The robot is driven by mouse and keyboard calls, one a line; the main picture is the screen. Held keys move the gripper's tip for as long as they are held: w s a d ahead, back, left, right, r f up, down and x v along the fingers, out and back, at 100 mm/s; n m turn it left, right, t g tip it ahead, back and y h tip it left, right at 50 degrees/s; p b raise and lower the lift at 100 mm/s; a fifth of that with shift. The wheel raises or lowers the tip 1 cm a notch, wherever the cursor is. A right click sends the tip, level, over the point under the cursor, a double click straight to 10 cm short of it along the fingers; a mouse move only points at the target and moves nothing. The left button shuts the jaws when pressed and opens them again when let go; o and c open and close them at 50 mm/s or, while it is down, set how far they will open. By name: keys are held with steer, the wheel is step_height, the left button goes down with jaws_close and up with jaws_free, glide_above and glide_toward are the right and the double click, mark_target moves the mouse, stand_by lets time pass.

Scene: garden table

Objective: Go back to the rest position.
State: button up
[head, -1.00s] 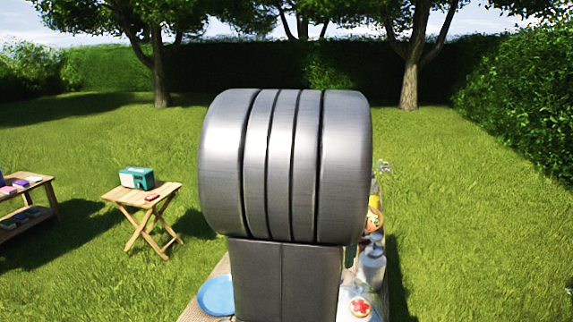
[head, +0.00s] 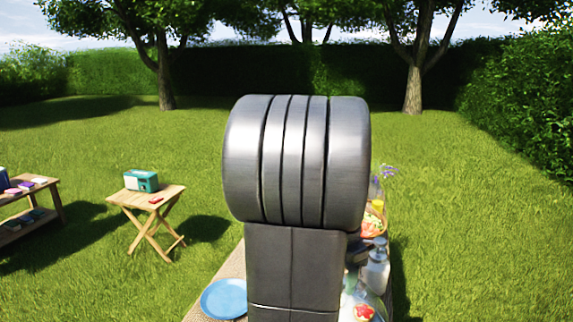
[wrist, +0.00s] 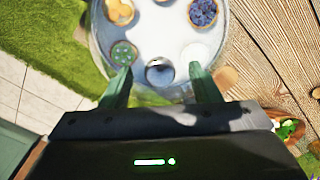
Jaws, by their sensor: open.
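My gripper (wrist: 160,88) shows in the wrist view with its two green fingers spread apart. Nothing is between the fingers that I can see held. Beyond the fingertips is a round, glassy tray or stand (wrist: 168,28) bearing several small round items, among them a dark berry tart (wrist: 203,13) and a green-topped one (wrist: 123,53). I cannot tell how far below the fingers they are. In the head view my own arm fills the middle and hides the gripper and much of the table.
A blue plate (head: 224,299) lies at the table's left side. A pump bottle (head: 377,270), a basket of food (head: 373,222) and purple flowers (head: 388,172) stand on the right. A folding side table (head: 146,195) holding a teal box (head: 141,180) stands on the grass to the left.

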step_height(320, 180, up, 14)
step_height(320, 180, down, 15)
steer(key=shift+r, duration=0.2)
step_height(320, 180, up, 13)
steer(key=p, duration=0.9)
steer(key=shift+r, duration=0.2)
